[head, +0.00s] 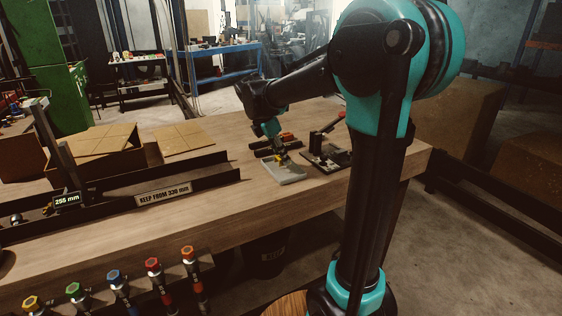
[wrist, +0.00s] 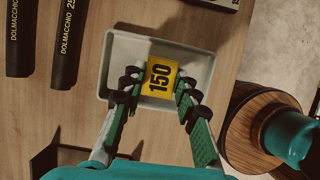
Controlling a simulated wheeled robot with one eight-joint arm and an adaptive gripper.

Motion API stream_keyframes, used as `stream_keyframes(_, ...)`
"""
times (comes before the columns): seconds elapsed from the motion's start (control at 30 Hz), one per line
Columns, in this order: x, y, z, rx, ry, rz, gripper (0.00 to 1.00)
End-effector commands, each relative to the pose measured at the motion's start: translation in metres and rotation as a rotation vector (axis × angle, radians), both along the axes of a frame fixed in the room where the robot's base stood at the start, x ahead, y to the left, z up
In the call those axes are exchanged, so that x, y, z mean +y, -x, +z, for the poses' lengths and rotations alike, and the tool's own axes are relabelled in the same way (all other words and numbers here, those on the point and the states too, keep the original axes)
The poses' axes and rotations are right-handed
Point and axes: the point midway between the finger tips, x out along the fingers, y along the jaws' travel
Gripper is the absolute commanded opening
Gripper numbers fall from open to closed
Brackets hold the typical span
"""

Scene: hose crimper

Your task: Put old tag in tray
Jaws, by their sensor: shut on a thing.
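The old tag (wrist: 160,80) is a yellow plate marked "150", seen in the wrist view between the two fingertips. My gripper (wrist: 157,90) is shut on it. The pale, shallow tray (wrist: 207,65) lies behind the tag in the wrist view, and the tag shows within its rim. In the head view the tray (head: 290,177) sits on the workbench, with my gripper (head: 280,157) over its far end. A small bit of yellow shows at the fingertips there. I cannot tell how high the tag is above the tray floor.
Two black hose pieces (wrist: 66,40) lie left of the tray in the wrist view. A dark fixture with a red-tipped lever (head: 328,152) stands right of the tray. A long trough marked "KEEP FROM 330 mm" (head: 163,195) lies left. Bare bench lies in front of the tray.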

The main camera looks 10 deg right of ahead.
Motion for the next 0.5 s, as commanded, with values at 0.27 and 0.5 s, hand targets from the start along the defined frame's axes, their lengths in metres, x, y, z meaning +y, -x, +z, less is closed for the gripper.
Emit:
stream_keyframes(0.27,0.0,0.0,-0.025,0.0,0.0,0.0,0.19)
stream_keyframes(0.5,0.0,0.0,-0.025,0.0,0.0,0.0,0.19)
